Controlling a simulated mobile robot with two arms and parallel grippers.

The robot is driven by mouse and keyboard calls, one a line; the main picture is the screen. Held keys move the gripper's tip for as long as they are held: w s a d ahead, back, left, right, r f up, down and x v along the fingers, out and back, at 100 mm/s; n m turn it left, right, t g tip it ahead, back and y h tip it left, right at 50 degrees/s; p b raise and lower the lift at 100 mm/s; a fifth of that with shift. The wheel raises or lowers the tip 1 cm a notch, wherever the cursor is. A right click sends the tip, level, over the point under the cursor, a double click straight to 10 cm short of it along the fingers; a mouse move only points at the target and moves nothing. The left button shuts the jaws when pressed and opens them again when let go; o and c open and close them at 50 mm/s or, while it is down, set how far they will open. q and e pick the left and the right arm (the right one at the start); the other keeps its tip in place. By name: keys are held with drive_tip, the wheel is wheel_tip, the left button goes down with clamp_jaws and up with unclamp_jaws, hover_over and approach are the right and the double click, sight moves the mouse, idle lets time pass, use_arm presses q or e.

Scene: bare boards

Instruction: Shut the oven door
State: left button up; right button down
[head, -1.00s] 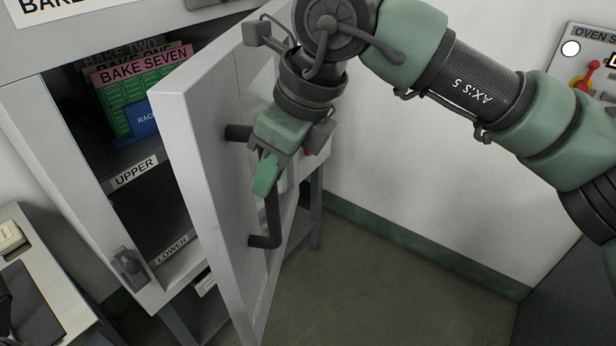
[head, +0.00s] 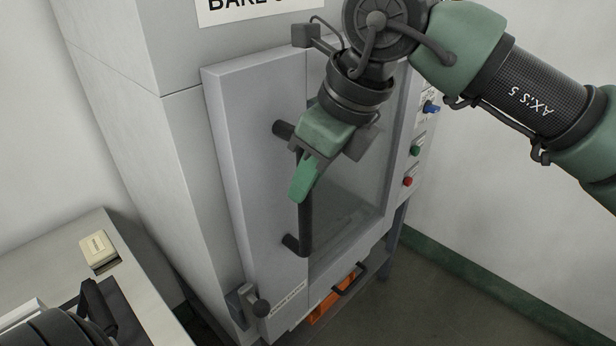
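The oven door (head: 225,125) is a grey panel with a window, lying against or very close to the oven's front (head: 135,120). I cannot tell whether a thin gap is left. Its dark bar handle (head: 306,225) stands upright on the panel. My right gripper (head: 303,178), with green fingers, is closed around the upper part of this handle; the far finger is mostly hidden. A latch with a dark knob (head: 261,308) is at the door's lower left corner. The oven's inside is hidden.
A side bench (head: 75,245) with a cream switch (head: 97,248) stands at the lower left. Knobs and buttons, including a red one (head: 408,182), line the oven's right side. An orange thing (head: 330,303) shows below the door. The floor at right is clear.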

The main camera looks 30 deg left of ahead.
drive_tip(key=shift+a+r, duration=0.2)
drive_tip(key=shift+a, duration=0.2)
drive_tip(key=c, duration=1.5)
unclamp_jaws()
drive_tip(key=shift+o, duration=1)
drive_tip(key=shift+a+f, duration=0.1)
drive_tip(key=shift+a, duration=0.25)
use_arm(q)
drive_tip(key=shift+s+a+f, duration=0.2)
drive_tip(key=shift+a+f, duration=0.05)
drive_tip(key=shift+a, duration=0.05)
use_arm(e)
drive_tip(key=v, duration=0.7)
drive_tip(key=shift+r, duration=0.3)
